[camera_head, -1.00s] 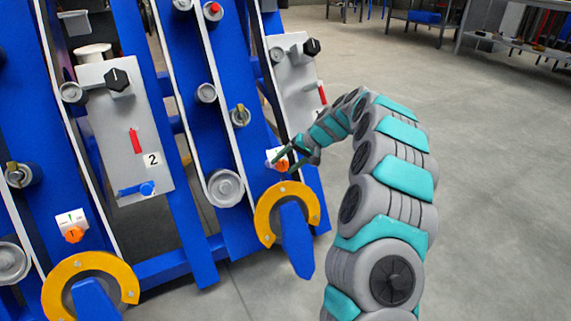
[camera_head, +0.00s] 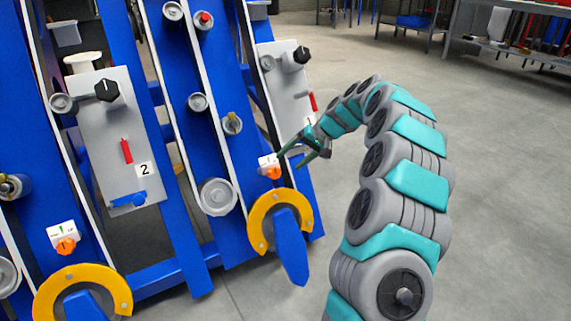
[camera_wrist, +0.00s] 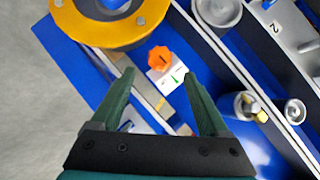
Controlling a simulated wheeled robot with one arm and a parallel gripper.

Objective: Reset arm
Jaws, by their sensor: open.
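My gripper (camera_head: 299,152) is open and empty at the end of my grey and teal arm. In the head view it hangs in front of the right part of the blue chassis (camera_head: 205,250), near a white plate with an orange knob (camera_head: 270,172). In the wrist view the two dark green fingers of my gripper (camera_wrist: 160,90) are spread wide. The orange knob (camera_wrist: 161,59) on its white plate, with a green mark, shows beyond and between the fingertips. The fingers appear apart from it.
A yellow ring (camera_head: 268,235) with a blue lever sits just below the knob. A grey panel numbered 2 (camera_head: 110,130) with a black knob and red handle is at left. A second panel (camera_head: 288,90) is near my gripper. Open concrete floor (camera_head: 500,200) lies right; shelves (camera_head: 500,45) stand behind.

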